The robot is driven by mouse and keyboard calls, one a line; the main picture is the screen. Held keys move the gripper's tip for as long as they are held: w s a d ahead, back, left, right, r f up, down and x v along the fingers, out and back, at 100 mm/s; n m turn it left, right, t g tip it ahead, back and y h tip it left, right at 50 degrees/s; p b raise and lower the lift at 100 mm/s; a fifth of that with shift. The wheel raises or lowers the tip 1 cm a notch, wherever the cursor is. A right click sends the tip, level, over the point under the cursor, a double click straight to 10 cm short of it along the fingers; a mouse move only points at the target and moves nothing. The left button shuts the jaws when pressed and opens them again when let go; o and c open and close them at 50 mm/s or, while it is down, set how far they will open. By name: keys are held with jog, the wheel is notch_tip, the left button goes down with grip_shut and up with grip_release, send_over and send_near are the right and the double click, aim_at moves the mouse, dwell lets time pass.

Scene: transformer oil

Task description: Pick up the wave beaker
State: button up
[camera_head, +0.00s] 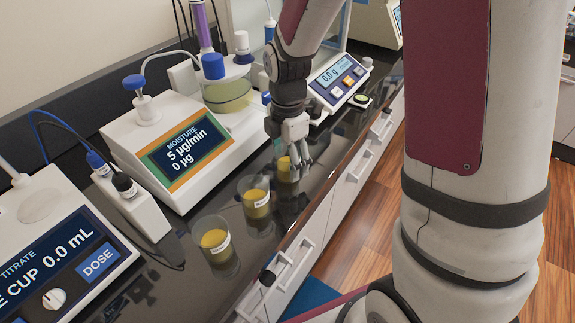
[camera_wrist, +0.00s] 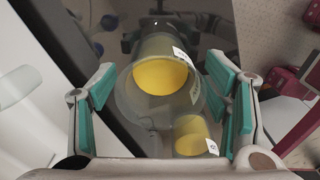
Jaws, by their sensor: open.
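Three clear beakers of yellow liquid with white labels stand in a row on the dark bench in the head view: a front one (camera_head: 215,242), a middle one (camera_head: 256,200) and a rear one (camera_head: 286,172). The labels are too small to read, so I cannot tell which is the wave beaker. My gripper (camera_head: 298,158) is open and points down at the rear beaker, partly covering it. In the wrist view, a large beaker (camera_wrist: 160,76) appears between my spread green-padded fingers, and a smaller-looking beaker (camera_wrist: 191,136) shows below it. I cannot see finger contact.
A moisture meter (camera_head: 185,150) with a glass vessel (camera_head: 228,92) stands left of the beakers. A titrator (camera_head: 60,250) is at the front left and a balance (camera_head: 337,80) behind my gripper. The bench edge and drawers (camera_head: 315,220) lie close on the right.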

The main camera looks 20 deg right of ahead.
jog(key=shift+f, duration=1.25)
jog(key=c, duration=1.5)
jog(key=shift+o, duration=0.2)
jog(key=shift+r, duration=0.2)
notch_tip(320, 180, up, 4)
jog(key=shift+w+f, duration=0.1)
jog(key=shift+f, duration=0.1)
jog(key=s+r+p, duration=0.1)
jog(key=s+p, duration=0.1)
jog(key=s, duration=1.2)
jog(key=shift+a+r, duration=0.15)
jog(key=shift+a, duration=0.1)
jog(key=shift+s+p, duration=0.1)
jog(key=shift+p, duration=0.85)
